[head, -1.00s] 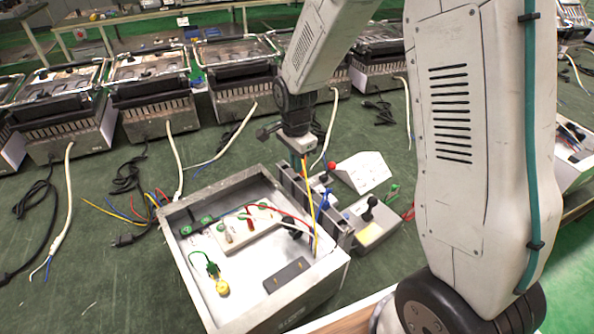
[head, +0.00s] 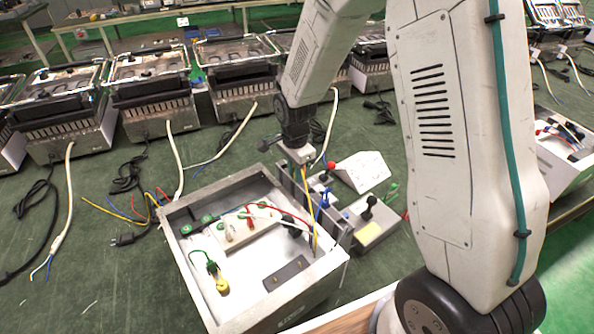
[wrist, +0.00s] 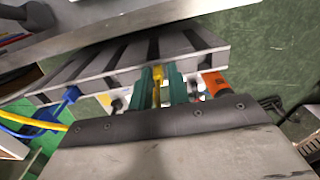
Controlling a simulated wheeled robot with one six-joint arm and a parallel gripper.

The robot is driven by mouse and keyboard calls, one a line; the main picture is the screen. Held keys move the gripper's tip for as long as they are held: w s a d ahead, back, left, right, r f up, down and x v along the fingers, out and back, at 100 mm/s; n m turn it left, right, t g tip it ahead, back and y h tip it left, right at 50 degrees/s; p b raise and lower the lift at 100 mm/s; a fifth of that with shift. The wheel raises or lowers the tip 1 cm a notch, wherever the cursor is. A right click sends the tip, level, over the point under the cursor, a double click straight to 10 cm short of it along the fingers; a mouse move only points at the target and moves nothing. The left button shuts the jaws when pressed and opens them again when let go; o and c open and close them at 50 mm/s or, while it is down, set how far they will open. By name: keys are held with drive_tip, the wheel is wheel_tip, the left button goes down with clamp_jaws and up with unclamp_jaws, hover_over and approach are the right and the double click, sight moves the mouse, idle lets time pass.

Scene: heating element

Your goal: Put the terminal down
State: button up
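A yellow terminal (wrist: 156,86) sits between the green fingertips of my gripper (wrist: 160,88) in the wrist view, and the fingers look shut on it. In the head view my gripper (head: 300,166) hangs over the grey slotted rack (head: 339,233) beside the open metal box. A yellow wire (head: 310,215) runs down from the gripper towards the box. The rack (wrist: 85,68) lies just beyond the fingertips in the wrist view. A blue terminal (wrist: 62,104) is at its left and an orange-red terminal (wrist: 214,82) to the right. Whether the yellow terminal touches the rack is hidden.
The open metal box (head: 186,262) holds red, green and white wiring, a yellow round part (head: 221,286) and a dark plate (head: 286,273). A white sloped block (head: 362,172) and a grey box with a black knob (head: 375,228) stand right of the rack. Grills with loose cables line the back.

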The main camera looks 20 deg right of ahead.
drive_tip(key=shift+o, duration=0.5)
drive_tip(key=shift+s+f, duration=0.5)
drive_tip(key=shift+f, duration=0.05)
wheel_tip(320, 180, up, 14)
drive_tip(key=s+d+r+n, duration=0.2)
drive_tip(key=s+r+n, duration=0.5)
drive_tip(key=s+r, duration=0.4)
drive_tip(key=s+d+r+n, duration=0.1)
drive_tip(key=s+n, duration=0.7)
drive_tip(key=s, duration=0.9)
drive_tip(key=shift+s+d+r+t, duration=0.2)
drive_tip(key=shift+d+r+t, duration=0.1)
drive_tip(key=shift+r+t, duration=0.15)
